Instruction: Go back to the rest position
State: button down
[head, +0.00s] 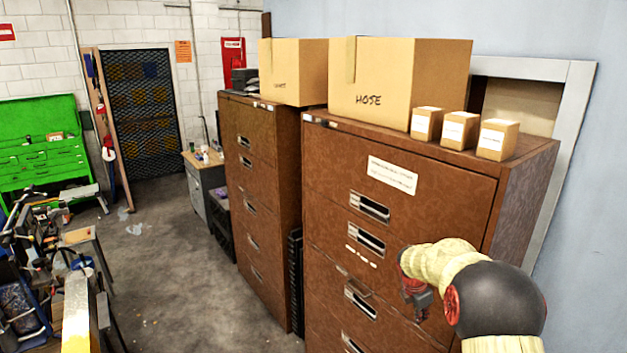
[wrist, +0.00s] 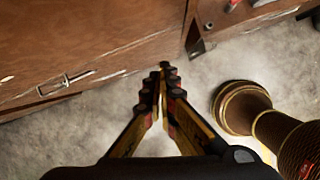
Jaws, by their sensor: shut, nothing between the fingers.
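My arm, with cream segments and a dark round joint, shows at the lower right of the head view. My gripper (head: 416,296) is in front of the drawers of the near brown filing cabinet (head: 400,220). In the wrist view my gripper (wrist: 164,70) points down, its black and yellow fingers meeting at the tips. It is shut with nothing between the fingers. Below it is grey floor (wrist: 110,110), with the brown cabinet front (wrist: 80,40) at the upper left.
A large box marked HOSE (head: 400,85) and several small boxes (head: 459,130) stand on the near cabinet. A second cabinet (head: 262,190) stands beyond it. Clear floor (head: 190,290) lies left of the cabinets. Tools and clutter (head: 35,270) crowd the left edge.

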jog(key=s+a+m+t+y+b, duration=0.1)
jog(key=s+a+m+b, duration=0.4)
jog(key=s, duration=0.8)
jog(key=s+a+m+t+y+b, duration=0.1)
jog(key=s+a+m+b, duration=0.5)
jog(key=s, duration=0.8)
jog(key=s+a+m+t+y+b, duration=0.1)
jog(key=s+a+m+b, duration=0.5)
jog(key=s+m+b, duration=0.4)
jog(key=s, duration=0.4)
jog(key=shift+s+a+r+y+b, duration=0.15)
jog(key=shift+s+y+b, duration=0.1)
jog(key=shift+y+b, duration=0.1)
jog(key=c, duration=2.5)
grip_release()
jog(key=shift+r, duration=0.1)
